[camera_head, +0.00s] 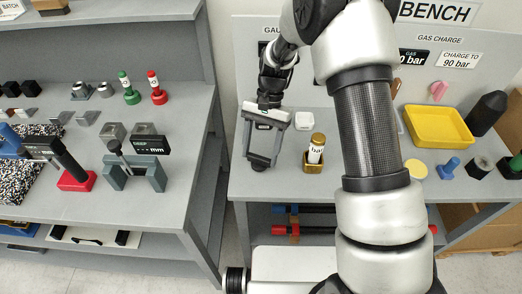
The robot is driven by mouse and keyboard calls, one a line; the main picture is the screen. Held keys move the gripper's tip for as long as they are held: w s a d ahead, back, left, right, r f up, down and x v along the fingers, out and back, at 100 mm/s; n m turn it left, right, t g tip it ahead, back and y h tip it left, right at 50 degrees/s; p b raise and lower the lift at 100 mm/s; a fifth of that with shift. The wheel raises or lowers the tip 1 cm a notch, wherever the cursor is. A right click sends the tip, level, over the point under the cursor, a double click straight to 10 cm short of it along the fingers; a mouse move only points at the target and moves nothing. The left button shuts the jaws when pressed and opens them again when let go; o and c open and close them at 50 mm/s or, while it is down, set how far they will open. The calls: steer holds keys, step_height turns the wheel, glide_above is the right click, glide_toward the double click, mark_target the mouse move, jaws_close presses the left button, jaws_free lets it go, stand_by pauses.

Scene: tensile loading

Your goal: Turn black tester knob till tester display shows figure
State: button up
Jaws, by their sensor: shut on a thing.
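My gripper (261,158) is at the left part of the right-hand bench, pointing down. Its grey fingers are shut on a small dark thing, which looks like the black tester knob (259,166). The fingers hide most of it. I cannot make out the tester's body or any display figure there. To the right of my gripper, a white cylinder with a gold cap and "ba" lettering (316,149) stands in a gold block (314,167), apart from the fingers.
The left bench (190,150) holds gauges and several small parts.

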steer(key=n, duration=0.2)
steer(key=n+h, duration=0.1)
steer(key=n, duration=0.1)
steer(key=n+h, duration=0.1)
steer(key=shift+a+n, duration=0.25)
steer(key=shift+n, duration=0.15)
stand_by(0.4)
steer(key=o, duration=1.1)
steer(key=shift+c, duration=0.2)
steer(key=v, duration=1.7)
steer(key=shift+w+a, duration=0.25)
steer(key=shift+r, duration=0.15)
